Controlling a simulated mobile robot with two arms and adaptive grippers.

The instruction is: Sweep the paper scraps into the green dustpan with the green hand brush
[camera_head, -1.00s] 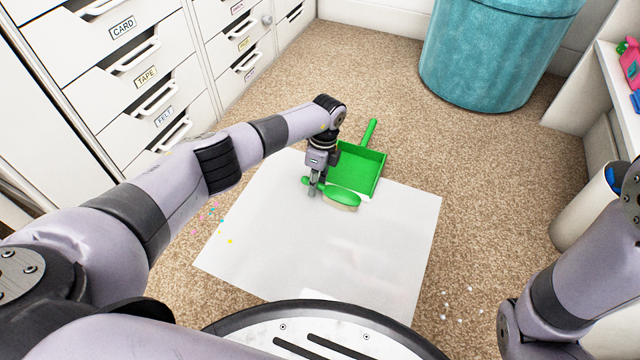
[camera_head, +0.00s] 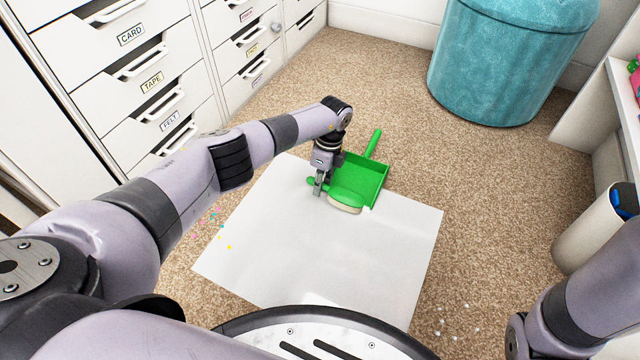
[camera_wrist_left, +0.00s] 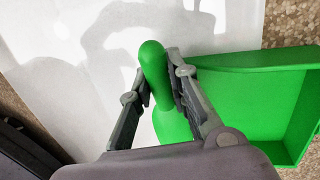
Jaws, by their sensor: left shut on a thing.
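The green hand brush (camera_head: 346,200) is over the white sheet, its pale bristles facing me, against or just in front of the dustpan's near side. My left gripper (camera_head: 318,192) is shut on its handle, which shows between the fingers in the left wrist view (camera_wrist_left: 154,65). The green dustpan (camera_head: 372,178) lies at the sheet's far edge, handle pointing away; its tray fills the right of the wrist view (camera_wrist_left: 255,90). Coloured paper scraps (camera_head: 212,222) lie on the carpet left of the sheet. Whether scraps are under the brush or in the pan, I cannot tell. My right gripper is out of view.
The white sheet (camera_head: 320,255) is mostly bare. White bits (camera_head: 455,322) lie on the carpet at lower right. Labelled drawers (camera_head: 165,85) stand at left, a teal bin (camera_head: 505,60) at the back. A pale cylinder (camera_head: 585,228) stands at right. Carpet right of the sheet is open.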

